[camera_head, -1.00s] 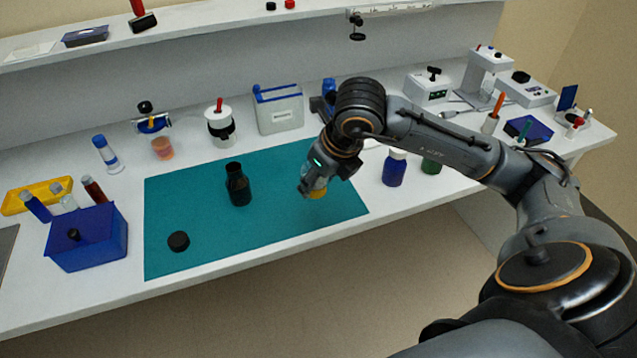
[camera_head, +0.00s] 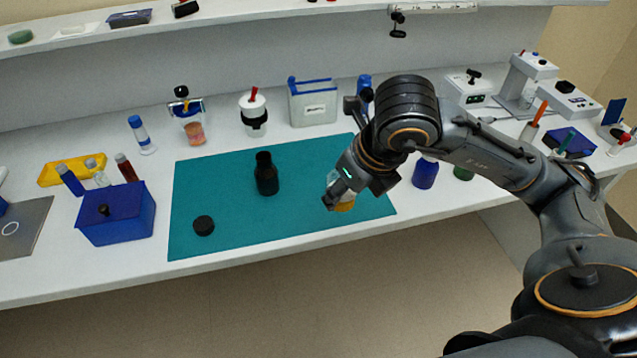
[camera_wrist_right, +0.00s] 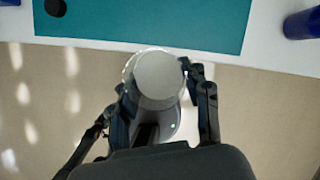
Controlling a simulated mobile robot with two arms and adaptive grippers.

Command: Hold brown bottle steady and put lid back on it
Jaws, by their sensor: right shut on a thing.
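The brown bottle (camera_head: 266,177), very dark and without a lid on its neck, stands upright on the teal mat (camera_head: 225,185). A black round lid (camera_head: 203,226) lies on the mat to its front left. My right gripper (camera_head: 336,192) is at the right part of the mat, shut on a clear container (camera_head: 344,204) with amber contents. In the right wrist view a pale round top (camera_wrist_right: 158,80) shows between the fingers (camera_wrist_right: 158,88). I cannot tell whether the container touches the mat. My left gripper is not in view.
A blue box (camera_head: 117,215) stands left of the mat, with a yellow tray (camera_head: 68,170) and vials behind. A white bin (camera_head: 313,103) and beaker (camera_head: 194,132) stand behind the mat. A blue bottle (camera_head: 425,174) stands to the right.

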